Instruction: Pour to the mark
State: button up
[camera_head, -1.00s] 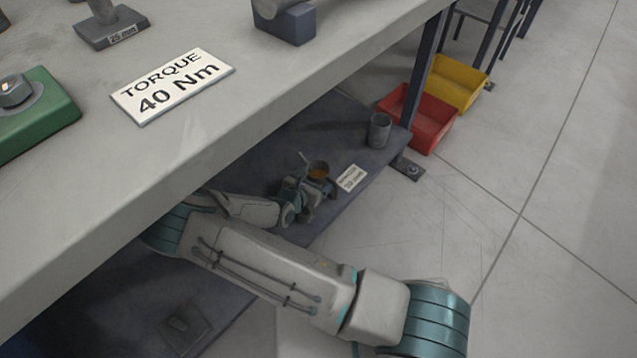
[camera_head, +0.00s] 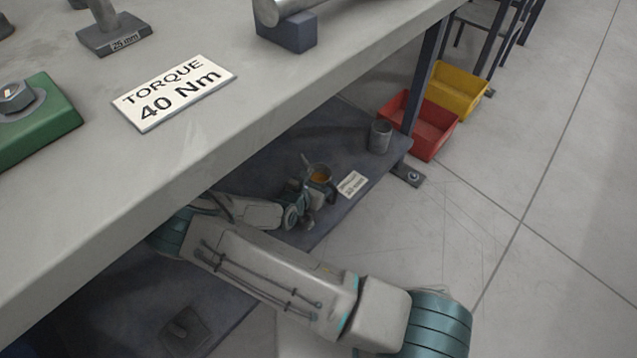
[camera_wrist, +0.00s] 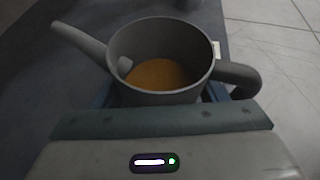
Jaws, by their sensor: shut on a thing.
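My gripper (camera_head: 309,190) is under the bench, over the lower shelf, shut on a grey can (camera_head: 320,171) with a long spout. In the wrist view the can (camera_wrist: 120,45) fills the upper middle, its spout to the left and its handle to the right. Amber liquid (camera_wrist: 160,74) lies in it. A grey cup (camera_head: 380,136) stands upright on the lower shelf near its right end, apart from my gripper. A small white card (camera_head: 352,184) with print too small to read lies on the shelf beside the can. The cup's inside and any mark are not visible.
The bench top (camera_head: 200,165) overhangs the lower shelf (camera_head: 270,150) and my arm. A bench leg (camera_head: 424,75) stands behind the cup. A red bin (camera_head: 432,134) and a yellow bin (camera_head: 462,92) are on the floor beyond it. The floor at right is clear.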

aim_at(319, 171)
notch_tip(319, 171, up, 9)
jog(key=p, duration=0.3)
jog(key=shift+r+p, duration=0.1)
jog(key=shift+p, duration=0.3)
